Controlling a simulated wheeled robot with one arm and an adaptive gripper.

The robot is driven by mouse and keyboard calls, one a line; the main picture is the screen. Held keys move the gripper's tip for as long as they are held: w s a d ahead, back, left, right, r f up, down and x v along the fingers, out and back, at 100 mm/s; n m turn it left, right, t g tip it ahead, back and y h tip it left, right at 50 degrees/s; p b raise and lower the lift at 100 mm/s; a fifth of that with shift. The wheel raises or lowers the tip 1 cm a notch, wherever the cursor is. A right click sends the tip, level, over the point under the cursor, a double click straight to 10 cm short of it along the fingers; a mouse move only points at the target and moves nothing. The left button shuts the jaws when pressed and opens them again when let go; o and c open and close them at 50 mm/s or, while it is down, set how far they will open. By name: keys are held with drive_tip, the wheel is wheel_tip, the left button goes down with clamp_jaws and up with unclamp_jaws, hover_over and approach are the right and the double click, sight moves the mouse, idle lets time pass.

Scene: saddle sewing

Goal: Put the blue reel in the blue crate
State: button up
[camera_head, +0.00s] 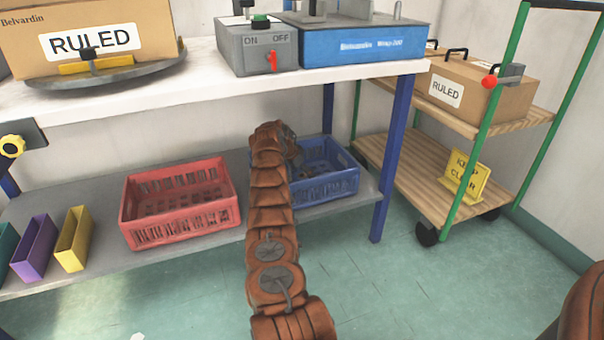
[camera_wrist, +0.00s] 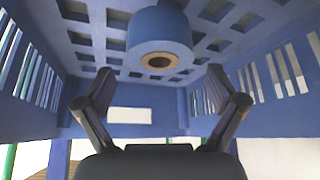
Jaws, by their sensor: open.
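The blue crate (camera_head: 338,188) stands on the lower shelf, right of my arm in the head view. Its slotted walls and floor fill much of the wrist view (camera_wrist: 285,75). The blue reel (camera_wrist: 160,30) is inside the crate, end-on at the top middle of the wrist view, with a brown core hole. My gripper (camera_wrist: 160,82) is open, its two dark fingers spread wide. The reel is beyond the fingertips and between their lines, apart from both. Whether the reel touches the crate floor is hard to tell. In the head view my arm hides the reel.
A red crate (camera_head: 180,215) stands left of my arm on the lower shelf, with yellow (camera_head: 74,239) and purple (camera_head: 36,247) bins farther left. The white upper shelf (camera_head: 200,75) overhangs. A blue post (camera_head: 394,150) and a wooden trolley (camera_head: 415,175) are to the right.

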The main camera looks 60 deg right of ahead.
drive_tip(key=shift+w+a+r, duration=0.15)
drive_tip(key=shift+a+r, duration=0.05)
drive_tip(key=shift+r, duration=0.5)
drive_tip(key=s+p+v, duration=0.1)
drive_tip(key=p+v, duration=0.2)
drive_tip(key=v, duration=0.8)
drive_tip(key=shift+w, duration=0.4)
